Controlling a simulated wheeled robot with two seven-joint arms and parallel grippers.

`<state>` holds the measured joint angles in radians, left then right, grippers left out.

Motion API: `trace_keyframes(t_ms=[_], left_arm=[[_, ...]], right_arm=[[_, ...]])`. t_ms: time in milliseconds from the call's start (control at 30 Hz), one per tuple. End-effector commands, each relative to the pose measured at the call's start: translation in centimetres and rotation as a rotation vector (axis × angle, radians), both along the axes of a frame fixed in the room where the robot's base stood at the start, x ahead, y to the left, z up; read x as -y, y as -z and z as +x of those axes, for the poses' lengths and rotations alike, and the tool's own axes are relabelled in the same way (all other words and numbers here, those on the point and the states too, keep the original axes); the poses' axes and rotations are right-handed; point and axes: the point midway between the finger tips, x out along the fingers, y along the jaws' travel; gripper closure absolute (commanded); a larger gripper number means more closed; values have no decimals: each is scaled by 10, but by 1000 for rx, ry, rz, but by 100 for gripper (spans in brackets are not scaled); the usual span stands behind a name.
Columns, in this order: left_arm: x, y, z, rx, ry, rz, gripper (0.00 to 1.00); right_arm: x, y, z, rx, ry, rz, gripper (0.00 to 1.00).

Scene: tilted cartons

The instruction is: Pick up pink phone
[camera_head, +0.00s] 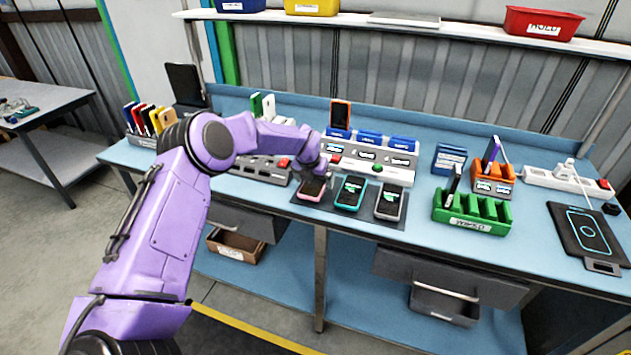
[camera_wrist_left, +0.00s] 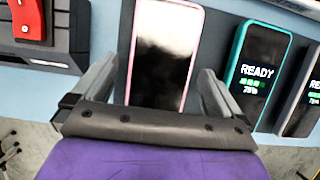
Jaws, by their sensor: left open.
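The pink phone (camera_head: 312,188) lies face up on a dark mat (camera_head: 367,220) near the front edge of the blue table, at the left of a row of phones. In the left wrist view the pink phone (camera_wrist_left: 165,55) shows a dark glossy screen and a pink rim. My left gripper (camera_head: 316,168) is over it, and its arm partly covers the phone's far end. In the left wrist view the left gripper (camera_wrist_left: 155,85) is open, one finger on each side of the phone, and its grip is empty. My right gripper is not in view.
A teal phone (camera_head: 351,193) and a grey phone (camera_head: 390,201) lie just right of the pink one. Behind stands a white unit with blue-topped blocks (camera_head: 368,160). A green rack (camera_head: 472,212) and a black charging pad (camera_head: 588,232) are further right.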

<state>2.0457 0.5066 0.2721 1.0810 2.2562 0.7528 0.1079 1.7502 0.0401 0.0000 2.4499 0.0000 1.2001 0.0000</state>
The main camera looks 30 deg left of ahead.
Motion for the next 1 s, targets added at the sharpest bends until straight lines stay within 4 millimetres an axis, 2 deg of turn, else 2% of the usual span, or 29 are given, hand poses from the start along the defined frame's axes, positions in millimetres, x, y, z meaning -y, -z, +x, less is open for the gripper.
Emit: trace_keyframes(t_ms=[67,100,267,300,567,733,867,1000], left_arm=[[0,0,0,0,0,0,0],[0,0,0,0,0,0,6],[0,0,0,-1,0,0,59],[0,0,0,-1,0,0,61],[0,-2,0,0,0,0,61],[0,-17,1,3,1,-1,61],[0,-51,1,9,-1,-2,61],[0,-110,1,10,-2,-2,61]], right_arm=[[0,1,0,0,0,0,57],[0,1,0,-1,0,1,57],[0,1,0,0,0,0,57],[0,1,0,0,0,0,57],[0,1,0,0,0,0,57],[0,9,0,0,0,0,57],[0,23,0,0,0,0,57],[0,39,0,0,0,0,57]])
